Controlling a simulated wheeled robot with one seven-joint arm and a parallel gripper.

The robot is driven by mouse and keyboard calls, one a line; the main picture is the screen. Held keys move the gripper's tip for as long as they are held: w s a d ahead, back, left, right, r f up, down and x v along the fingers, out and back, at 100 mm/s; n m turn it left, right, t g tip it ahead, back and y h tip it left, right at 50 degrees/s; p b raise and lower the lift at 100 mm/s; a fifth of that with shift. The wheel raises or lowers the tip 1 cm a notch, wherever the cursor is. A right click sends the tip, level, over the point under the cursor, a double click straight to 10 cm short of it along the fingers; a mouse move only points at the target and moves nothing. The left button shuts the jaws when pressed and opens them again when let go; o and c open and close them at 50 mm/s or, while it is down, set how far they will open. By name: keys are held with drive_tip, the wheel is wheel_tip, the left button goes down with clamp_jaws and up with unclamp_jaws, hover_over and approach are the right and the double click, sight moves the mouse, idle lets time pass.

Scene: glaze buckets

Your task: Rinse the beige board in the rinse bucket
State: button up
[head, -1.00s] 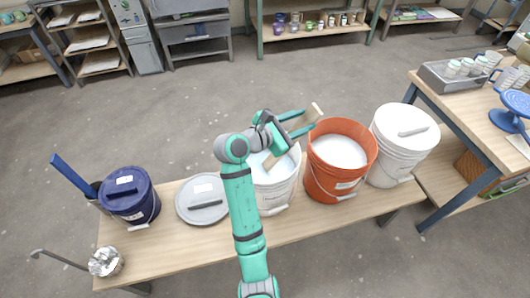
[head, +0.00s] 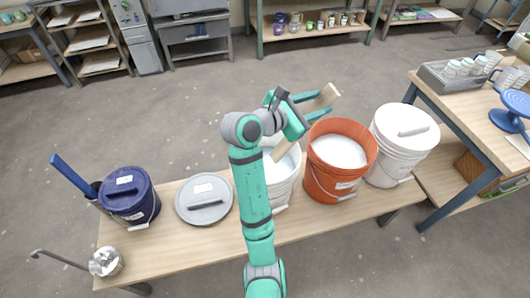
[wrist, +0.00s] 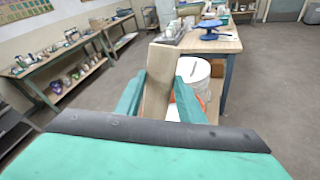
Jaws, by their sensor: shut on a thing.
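My gripper (head: 328,103) is shut on the beige board (head: 284,149), which is tilted between the teal fingers; the board also shows in the wrist view (wrist: 156,100). The gripper is above the open white bucket (head: 280,186) and to the left of the orange bucket's far rim. The board's lower end is over the white bucket's mouth, apparently clear of the liquid. The orange bucket (head: 325,182) holds pale liquid. My arm hides part of the white bucket. I cannot tell from labels which bucket is the rinse bucket.
On the bench (head: 172,250) are a lidded white bucket (head: 395,150), a grey lid (head: 204,192), a dark blue bucket (head: 130,202) and a metal ladle (head: 106,263). A table (head: 462,120) at right carries a grey tray (head: 445,82) and a blue stand (head: 515,105).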

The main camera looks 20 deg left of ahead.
drive_tip(key=shift+s+d+r, duration=0.1)
drive_tip(key=shift+d+r, duration=0.2)
drive_tip(key=shift+r, duration=0.4)
drive_tip(key=shift+w+d+r, duration=0.1)
drive_tip(key=shift+d+r, duration=0.2)
drive_tip(key=shift+r, duration=0.45)
drive_tip(key=shift+s+d+r, duration=0.1)
drive_tip(key=shift+d+r, duration=0.2)
drive_tip(key=shift+r, duration=0.4)
drive_tip(key=shift+r, duration=0.1)
wheel_tip(320, 180, up, 5)
hover_over(332, 91)
drive_tip(key=f+v, duration=0.1)
drive_tip(key=v, duration=0.1)
drive_tip(key=shift+s+r, duration=0.2)
drive_tip(key=shift+w+a, duration=0.1)
